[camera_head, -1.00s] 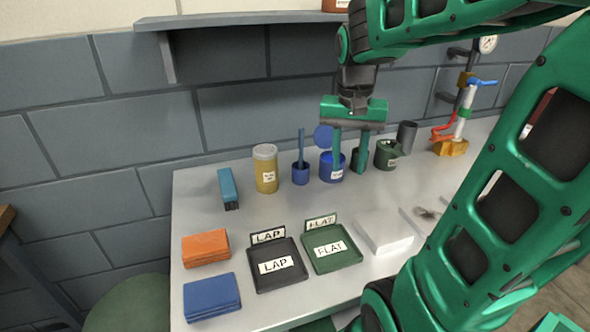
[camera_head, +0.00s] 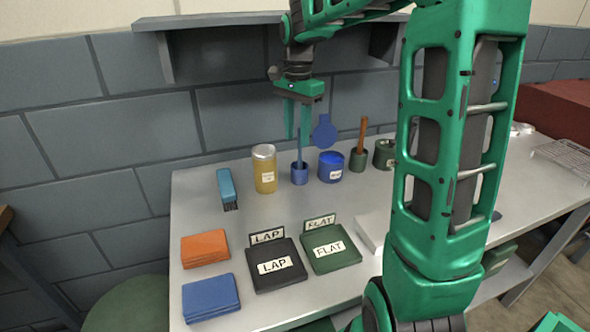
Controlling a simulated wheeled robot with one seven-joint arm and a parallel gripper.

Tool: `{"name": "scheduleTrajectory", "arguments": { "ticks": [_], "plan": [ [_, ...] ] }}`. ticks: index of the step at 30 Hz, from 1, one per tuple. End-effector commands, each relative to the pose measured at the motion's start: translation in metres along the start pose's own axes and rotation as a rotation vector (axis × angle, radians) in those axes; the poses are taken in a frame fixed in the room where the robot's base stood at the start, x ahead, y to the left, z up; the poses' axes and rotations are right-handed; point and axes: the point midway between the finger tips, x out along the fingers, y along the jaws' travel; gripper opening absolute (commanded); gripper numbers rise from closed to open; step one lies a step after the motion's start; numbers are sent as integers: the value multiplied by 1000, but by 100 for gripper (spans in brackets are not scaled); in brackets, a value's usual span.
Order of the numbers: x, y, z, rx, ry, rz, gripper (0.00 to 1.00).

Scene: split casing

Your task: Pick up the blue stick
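The blue stick (camera_head: 299,150) stands slightly tilted in a small blue cup (camera_head: 300,175) at the back of the table. My gripper (camera_head: 297,137) points down above the cup. Its two green fingers are apart, and the stick's upper end shows between them in the picture. The gripper looks open. I cannot tell whether the stick is truly between the fingers in depth.
A yellow jar (camera_head: 265,172) stands left of the cup. A blue jar (camera_head: 331,170) with a raised round lid (camera_head: 324,132) and a green cup (camera_head: 357,160) with a brown stick (camera_head: 362,136) stand to its right. Trays (camera_head: 292,278) (camera_head: 350,258) lie in front.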

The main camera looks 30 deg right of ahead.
Motion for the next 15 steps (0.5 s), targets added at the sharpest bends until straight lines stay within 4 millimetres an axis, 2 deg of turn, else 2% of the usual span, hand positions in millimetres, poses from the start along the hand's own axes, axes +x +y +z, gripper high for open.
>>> {"name": "scheduleTrajectory", "arguments": {
  "ticks": [8,15],
  "plan": [
    [20,3,0,-1,0,1,33],
    [52,8,-2,-2,-1,1,33]
  ]
}}
